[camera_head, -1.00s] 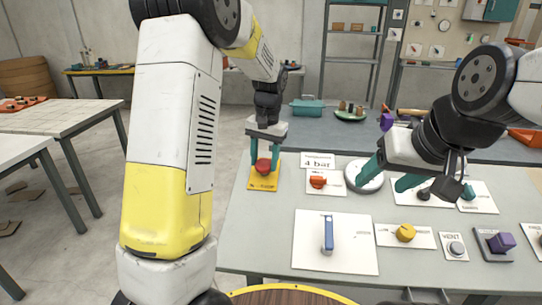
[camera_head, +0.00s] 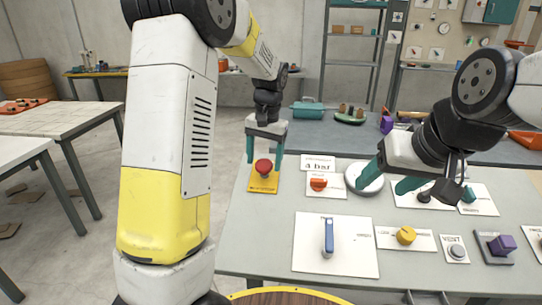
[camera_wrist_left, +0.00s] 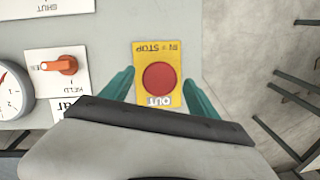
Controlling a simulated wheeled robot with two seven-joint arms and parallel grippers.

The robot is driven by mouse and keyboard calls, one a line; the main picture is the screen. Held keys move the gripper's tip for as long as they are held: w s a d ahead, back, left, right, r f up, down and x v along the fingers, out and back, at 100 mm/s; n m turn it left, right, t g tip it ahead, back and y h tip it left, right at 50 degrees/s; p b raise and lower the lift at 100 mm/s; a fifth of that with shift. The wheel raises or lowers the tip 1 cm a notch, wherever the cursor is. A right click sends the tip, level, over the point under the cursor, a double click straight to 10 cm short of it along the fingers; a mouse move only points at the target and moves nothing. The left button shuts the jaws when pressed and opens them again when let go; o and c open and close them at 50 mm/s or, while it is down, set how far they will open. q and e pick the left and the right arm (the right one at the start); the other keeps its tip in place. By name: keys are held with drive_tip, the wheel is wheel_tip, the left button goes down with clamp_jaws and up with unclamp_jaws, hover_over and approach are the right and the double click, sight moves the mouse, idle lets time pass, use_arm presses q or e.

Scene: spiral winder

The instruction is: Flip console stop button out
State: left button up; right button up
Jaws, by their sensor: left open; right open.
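The stop button is a red mushroom head (camera_head: 263,167) on a yellow plate (camera_head: 262,185) at the console's left end. In the left wrist view the fingers flank the plate. My right gripper (camera_head: 388,178) is open over the right part of the console, near the round gauge, holding nothing.
The console top (camera_head: 260,235) carries an orange knob (camera_head: 318,184), a round gauge (camera_head: 364,177), a blue lever (camera_head: 328,237), a yellow knob (camera_head: 405,235), a vent button (camera_head: 456,250) and a purple knob (camera_head: 502,243). Open floor lies left of the console.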

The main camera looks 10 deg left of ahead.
sight(265, 165)
use_arm(q)
drive_tip(key=r, duration=0.7)
drive_tip(key=shift+d+r, duration=0.3)
drive_tip(key=shift+r, duration=0.15)
drive_tip(key=shift+s, duration=0.1)
drive_tip(key=s+a+r+n+t+h, duration=0.1)
drive_tip(key=s+t, duration=0.2)
drive_tip(key=s, duration=0.9)
drive_tip(key=s+a+r+n+t+h, duration=0.1)
drive_tip(key=s+a+r+t+h, duration=0.1)
drive_tip(key=s, duration=1)
drive_tip(key=shift+s+r+t, duration=0.2)
drive_tip(key=shift+s+t, duration=0.05)
drive_tip(key=shift+t, duration=0.25)
